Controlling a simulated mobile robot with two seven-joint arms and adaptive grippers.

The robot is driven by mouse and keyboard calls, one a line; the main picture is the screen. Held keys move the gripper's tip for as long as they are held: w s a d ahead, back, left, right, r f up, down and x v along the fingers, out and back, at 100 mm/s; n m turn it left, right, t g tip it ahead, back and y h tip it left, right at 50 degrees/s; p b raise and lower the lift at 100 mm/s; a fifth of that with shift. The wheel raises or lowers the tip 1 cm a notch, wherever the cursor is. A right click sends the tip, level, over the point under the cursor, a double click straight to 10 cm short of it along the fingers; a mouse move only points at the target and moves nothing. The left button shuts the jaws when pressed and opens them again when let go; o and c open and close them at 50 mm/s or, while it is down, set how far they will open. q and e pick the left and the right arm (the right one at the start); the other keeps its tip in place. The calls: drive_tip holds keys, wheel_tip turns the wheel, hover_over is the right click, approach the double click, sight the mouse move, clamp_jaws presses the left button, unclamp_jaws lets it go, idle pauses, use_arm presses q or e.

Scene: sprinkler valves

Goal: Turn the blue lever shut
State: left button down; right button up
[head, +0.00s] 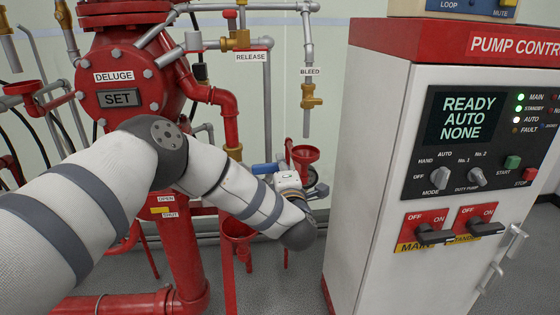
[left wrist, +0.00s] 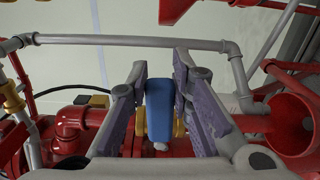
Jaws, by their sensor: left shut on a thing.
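The blue lever (left wrist: 160,108) stands between the two fingers of my left gripper (left wrist: 160,76) in the left wrist view, with a brass valve body (left wrist: 180,127) behind it. The gripper is shut on the lever. In the head view a short length of the blue lever (head: 265,168) shows just left of my gripper (head: 287,176), low in front of the red pipework. My forearm and wrist hide most of the fingers and valve there. My right gripper is in neither view.
The red deluge valve (head: 122,65) and its pipes stand behind my left arm. A red funnel (head: 304,154) is close to the gripper and also shows in the left wrist view (left wrist: 295,125). The white pump control cabinet (head: 375,165) stands to the right.

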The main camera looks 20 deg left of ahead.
use_arm(q)
drive_tip(key=shift+f+m, duration=0.4)
drive_tip(key=shift+f, duration=0.1)
drive_tip(key=c, duration=1.4)
unclamp_jaws()
drive_tip(key=shift+s, duration=0.15)
drive_tip(key=v, duration=1.2)
